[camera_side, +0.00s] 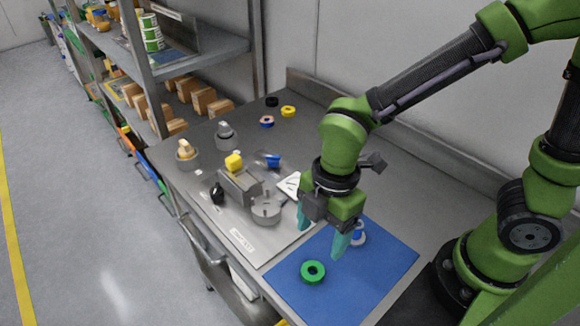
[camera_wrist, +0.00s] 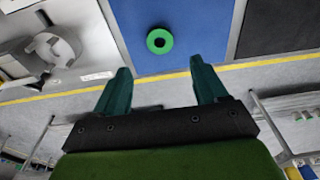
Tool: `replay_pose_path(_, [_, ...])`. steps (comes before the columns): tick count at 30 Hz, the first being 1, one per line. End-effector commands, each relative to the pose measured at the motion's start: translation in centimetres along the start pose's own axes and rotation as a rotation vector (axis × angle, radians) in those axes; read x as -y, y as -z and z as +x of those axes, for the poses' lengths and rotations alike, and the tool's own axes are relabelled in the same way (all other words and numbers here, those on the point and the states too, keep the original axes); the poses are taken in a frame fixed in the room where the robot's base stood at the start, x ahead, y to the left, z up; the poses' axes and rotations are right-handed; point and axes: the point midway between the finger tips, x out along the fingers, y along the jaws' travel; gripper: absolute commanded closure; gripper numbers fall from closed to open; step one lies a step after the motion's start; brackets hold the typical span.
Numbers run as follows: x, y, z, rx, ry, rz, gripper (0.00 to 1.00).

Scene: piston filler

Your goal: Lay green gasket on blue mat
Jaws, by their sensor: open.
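The green gasket (camera_side: 313,272), a ring with a dark centre hole, lies flat on the blue mat (camera_side: 376,272) near its left corner in the side view. In the wrist view the green gasket (camera_wrist: 159,41) lies on the blue mat (camera_wrist: 201,22), beyond my fingertips. My gripper (camera_side: 320,238) is open and empty, above the mat. Its two teal fingers also show in the wrist view (camera_wrist: 163,82), apart with nothing between them. The gasket is not touched by the fingers.
A blue and white part (camera_side: 359,237) is at the mat's back, partly behind a finger. The grey filler fixture (camera_side: 266,208) stands left of the mat. Black, yellow and orange-blue rings (camera_side: 288,111) lie at the back. A shelf with boxes stands left.

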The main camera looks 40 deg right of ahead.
Motion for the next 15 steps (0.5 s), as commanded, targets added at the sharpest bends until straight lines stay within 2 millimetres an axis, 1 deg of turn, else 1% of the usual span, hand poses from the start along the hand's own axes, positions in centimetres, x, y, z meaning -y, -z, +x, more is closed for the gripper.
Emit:
replay_pose_path(1, [-0.1, 0.0, -0.8, -0.002, -0.004, 0.001, 0.28])
replay_pose_path(5, [-0.1, 0.0, -2.1, 0.000, -0.003, 0.001, 0.28])
replay_pose_path(8, [-0.3, -0.5, -3.2, -0.007, -0.022, 0.058, 0.28])
replay_pose_path(11, [-1.1, -2.3, -5.2, -0.041, -0.088, 0.270, 0.28])
replay_pose_path(14, [-1.8, -5.3, -8.2, -0.118, -0.185, 0.622, 0.28])
replay_pose_path(15, [-1.9, -6.7, -9.4, -0.164, -0.223, 0.781, 0.28])
